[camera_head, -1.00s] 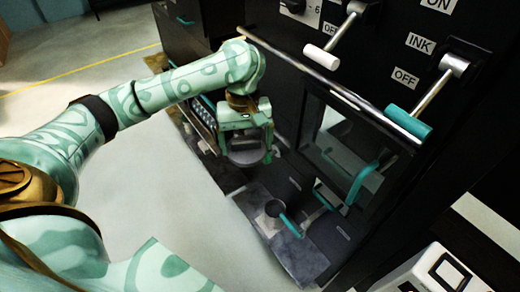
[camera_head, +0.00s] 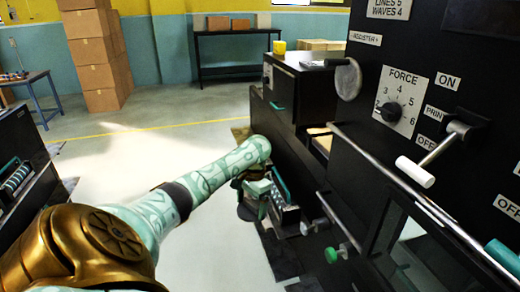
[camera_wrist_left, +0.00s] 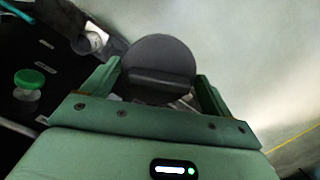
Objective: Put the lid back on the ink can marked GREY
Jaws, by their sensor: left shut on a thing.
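My left gripper (camera_head: 254,196) is beside the black press, near its lower ledge. In the left wrist view the gripper (camera_wrist_left: 158,78) is shut on a dark grey round lid (camera_wrist_left: 160,52), by a raised bar across it. The lid also shows as a dark shape under the gripper in the head view (camera_head: 246,213). It is held in the air over the floor side. I cannot make out any can marked GREY. A small pale round thing (camera_wrist_left: 95,40) lies on a grey plate in the left wrist view, too small to identify. My right gripper is not in view.
The press has a force dial (camera_head: 391,109), a white-handled lever (camera_head: 416,172) and a long rail (camera_head: 395,182). A green knob (camera_head: 337,252) sticks out low on it. A rack (camera_head: 17,180) stands far left; stacked boxes (camera_head: 99,55) stand behind. The floor left of my arm is clear.

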